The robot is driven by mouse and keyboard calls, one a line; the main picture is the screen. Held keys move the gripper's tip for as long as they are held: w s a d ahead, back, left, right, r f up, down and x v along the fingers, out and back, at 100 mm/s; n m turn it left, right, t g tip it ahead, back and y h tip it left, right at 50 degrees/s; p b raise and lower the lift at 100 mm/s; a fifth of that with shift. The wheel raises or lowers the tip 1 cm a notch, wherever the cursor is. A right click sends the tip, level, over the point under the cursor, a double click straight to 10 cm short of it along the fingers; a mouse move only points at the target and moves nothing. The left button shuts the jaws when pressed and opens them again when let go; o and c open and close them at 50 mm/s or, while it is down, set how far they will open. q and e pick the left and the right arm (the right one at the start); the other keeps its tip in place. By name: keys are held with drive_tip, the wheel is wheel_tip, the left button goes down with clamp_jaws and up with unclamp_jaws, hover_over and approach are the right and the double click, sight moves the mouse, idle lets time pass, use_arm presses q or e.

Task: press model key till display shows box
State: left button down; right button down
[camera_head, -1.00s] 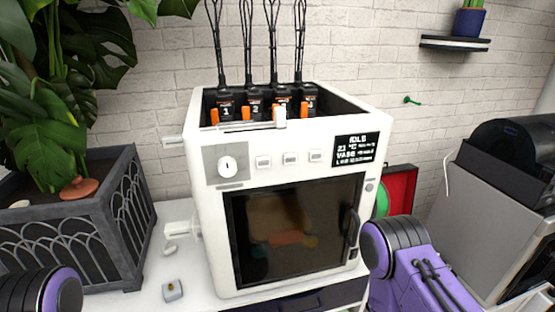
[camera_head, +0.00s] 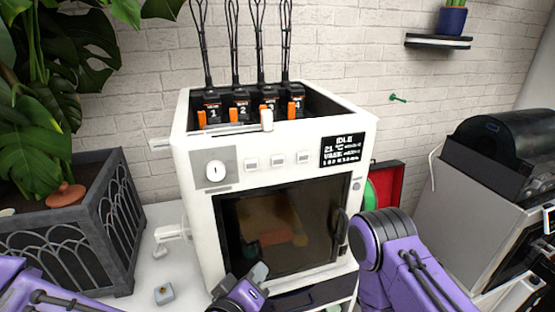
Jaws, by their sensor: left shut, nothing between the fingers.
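A white boxy machine (camera_head: 200,205) stands on the white table. Its black display (camera_head: 347,151) at the upper right of the front reads IDLE, with a temperature line and a line that looks like VASE. Three small white keys (camera_head: 277,160) sit in a row left of the display; their labels are too small to read. A round white dial (camera_head: 215,171) is on a grey plate at the left. My left gripper (camera_head: 257,274) is shut and empty, low in front of the machine's dark door window (camera_head: 280,228), below the keys. My right arm shows at the lower right; its gripper is out of view.
Several black numbered modules (camera_head: 240,104) with cables stand in the machine's open top. A door handle (camera_head: 341,231) juts out at the right. A planter (camera_head: 80,235) stands left, a grey machine (camera_head: 465,200) right. A small grey block (camera_head: 164,294) lies on the table.

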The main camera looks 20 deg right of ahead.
sight(278, 161)
use_arm(q)
drive_tip(key=s+d+r+m+t+h, duration=0.1)
drive_tip(key=s+d+r+h, duration=0.1)
drive_tip(key=r, duration=0.7)
drive_tip(key=s+d+r+m+t+h, duration=0.1)
drive_tip(key=d+r, duration=0.3)
drive_tip(key=r, duration=0.6)
drive_tip(key=shift+s+d+r+m+h, duration=0.3)
drive_tip(key=shift+s+h, duration=0.3)
drive_tip(key=shift+h, duration=0.3)
drive_tip(key=shift+w, duration=0.1)
drive_tip(key=shift+w+a+p, duration=0.2)
drive_tip(key=shift+w+p, duration=0.1)
drive_tip(key=shift+w, duration=4.05)
drive_tip(key=shift+w, duration=0.4)
